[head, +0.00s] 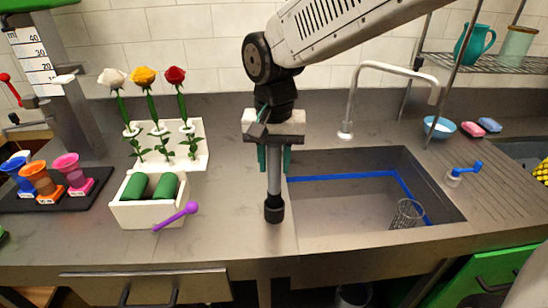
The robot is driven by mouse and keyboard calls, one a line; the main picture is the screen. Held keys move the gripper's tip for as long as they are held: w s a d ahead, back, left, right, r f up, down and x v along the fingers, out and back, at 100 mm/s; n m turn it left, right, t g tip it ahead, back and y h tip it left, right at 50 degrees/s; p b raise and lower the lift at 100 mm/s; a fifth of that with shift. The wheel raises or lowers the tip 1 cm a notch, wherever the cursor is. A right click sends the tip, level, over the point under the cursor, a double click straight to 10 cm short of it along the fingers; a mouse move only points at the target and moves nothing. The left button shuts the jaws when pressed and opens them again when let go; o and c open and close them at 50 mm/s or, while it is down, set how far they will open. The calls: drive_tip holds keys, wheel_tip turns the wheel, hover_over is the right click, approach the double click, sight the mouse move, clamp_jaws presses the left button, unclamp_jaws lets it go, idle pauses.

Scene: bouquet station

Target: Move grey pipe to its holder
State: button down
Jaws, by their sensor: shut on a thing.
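My gripper (274,166) is in the middle of the head view, pointing down, with its teal fingers shut on the grey pipe. The grey pipe (274,182) hangs upright from it, with a wider black end (274,208) at the bottom. The pipe is in front of the sink's left edge in the picture; I cannot tell whether its lower end touches the counter. The upper end of the pipe is hidden by my gripper. I cannot make out which thing is the pipe's holder.
Behind are three roses in a white stand (200,155). The sink (330,210) lies right, with a wire cup (406,213) and tall faucet (396,68).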

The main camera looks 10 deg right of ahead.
sight(274, 172)
drive_tip(key=shift+f, duration=1.55)
drive_tip(key=c, duration=0.9)
unclamp_jaws()
wheel_tip(274, 172, up, 8)
drive_tip(key=shift+f, duration=0.1)
